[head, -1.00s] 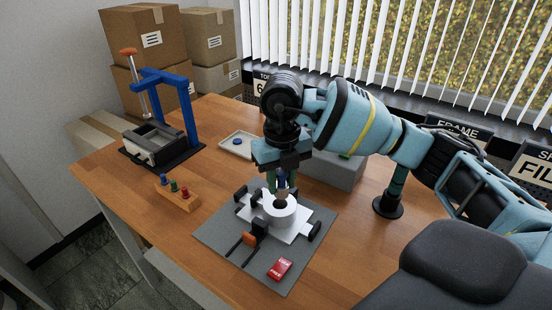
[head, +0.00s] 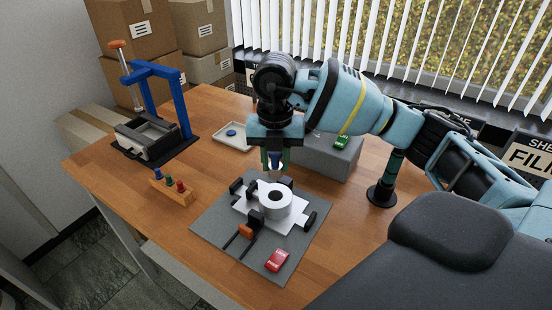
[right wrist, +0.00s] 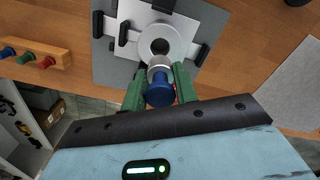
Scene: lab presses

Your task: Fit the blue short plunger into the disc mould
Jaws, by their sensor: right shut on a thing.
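My right gripper (head: 275,167) is shut on the blue short plunger (head: 275,159) and holds it upright, above and just behind the disc mould (head: 288,203). In the right wrist view the plunger's blue cap (right wrist: 160,92) and its silver end show between the green fingers of the gripper (right wrist: 162,78). The mould also shows there (right wrist: 180,46), as a white ring with a dark round bore. The bore looks empty, and the plunger's end appears apart from it. The mould sits on a white plate with black clamps. My left gripper is out of view.
A wooden rack (head: 160,188) with blue, green and red pegs stands left of the grey mat (head: 215,212). A red object (head: 277,260) lies on the mat. A blue-framed press (head: 180,105), a pale tray (head: 222,141) and a grey box (head: 325,160) stand farther back.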

